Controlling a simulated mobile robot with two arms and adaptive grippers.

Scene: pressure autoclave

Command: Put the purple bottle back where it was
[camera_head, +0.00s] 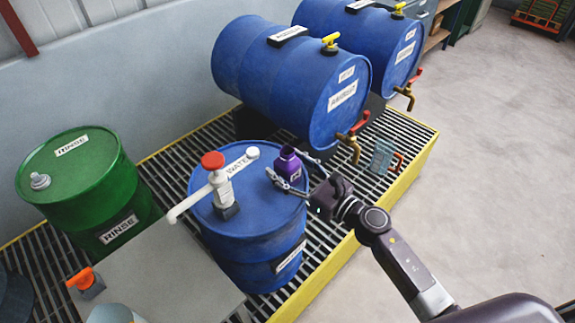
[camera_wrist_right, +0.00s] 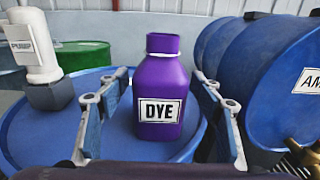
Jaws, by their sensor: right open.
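The purple bottle (camera_head: 288,164) with a DYE label stands upright on top of the blue WATER drum (camera_head: 222,206), near its right edge. It also shows large in the right wrist view (camera_wrist_right: 162,95). My right gripper (camera_head: 289,172) is open, with one finger on each side of the bottle. In the right wrist view, gaps show between the bottle and the fingers (camera_wrist_right: 162,108). My left gripper is not in view.
A pump (camera_head: 222,190) with a red knob stands on the WATER drum, left of the bottle. Two lying blue drums (camera_head: 250,72) with brass taps are behind. A green RINSE drum (camera_head: 70,180) stands left. A yellow-edged grating (camera_head: 390,195) lies below.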

